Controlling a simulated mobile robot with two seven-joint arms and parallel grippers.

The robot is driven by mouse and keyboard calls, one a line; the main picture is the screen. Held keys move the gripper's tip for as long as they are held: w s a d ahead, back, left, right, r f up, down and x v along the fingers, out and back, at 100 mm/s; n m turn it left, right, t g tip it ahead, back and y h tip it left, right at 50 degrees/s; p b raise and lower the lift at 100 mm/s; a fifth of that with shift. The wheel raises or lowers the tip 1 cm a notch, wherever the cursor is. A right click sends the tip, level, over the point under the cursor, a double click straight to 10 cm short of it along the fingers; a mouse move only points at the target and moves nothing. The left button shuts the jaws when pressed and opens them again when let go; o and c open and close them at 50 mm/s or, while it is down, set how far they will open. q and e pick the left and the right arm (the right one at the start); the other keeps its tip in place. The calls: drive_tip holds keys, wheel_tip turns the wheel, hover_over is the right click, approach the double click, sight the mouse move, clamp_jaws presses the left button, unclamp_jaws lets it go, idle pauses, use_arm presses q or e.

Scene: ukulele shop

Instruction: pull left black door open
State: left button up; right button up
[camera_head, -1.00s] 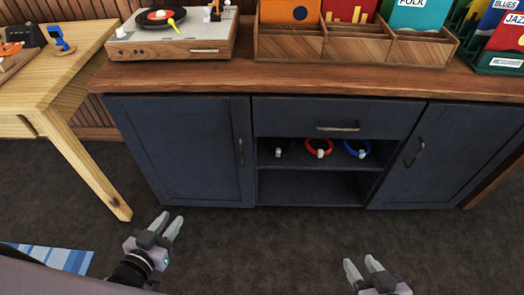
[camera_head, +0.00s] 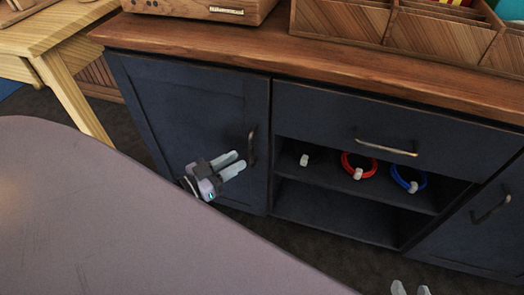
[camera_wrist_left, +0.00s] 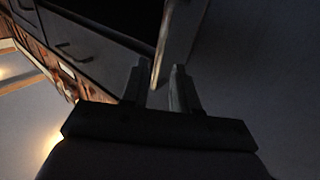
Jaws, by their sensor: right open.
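The left black door (camera_head: 185,120) is the dark cabinet panel on the left of the cabinet front; it looks closed. Its upright metal handle (camera_head: 252,147) is near its right edge. My left gripper (camera_head: 241,160) is in front of this door, its fingertips just left of the handle. Its fingers are apart; no contact with the handle shows. In the left wrist view my left gripper (camera_wrist_left: 160,72) has a pale narrow strip between or beyond its fingers, too dark to identify surely. My right gripper (camera_head: 410,289) shows only its fingertips at the bottom edge.
The wooden cabinet top (camera_head: 300,60) overhangs the doors. Right of the door are a drawer (camera_head: 390,120) and open shelves with a red ring (camera_head: 358,165) and a blue ring (camera_head: 408,181). A wooden table (camera_head: 55,35) stands left. My own arm covers the lower left.

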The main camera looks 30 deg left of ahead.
sight(252, 164)
use_arm(q)
drive_tip(key=shift+b+x, duration=0.65)
drive_tip(key=shift+x, duration=2.55)
clamp_jaws()
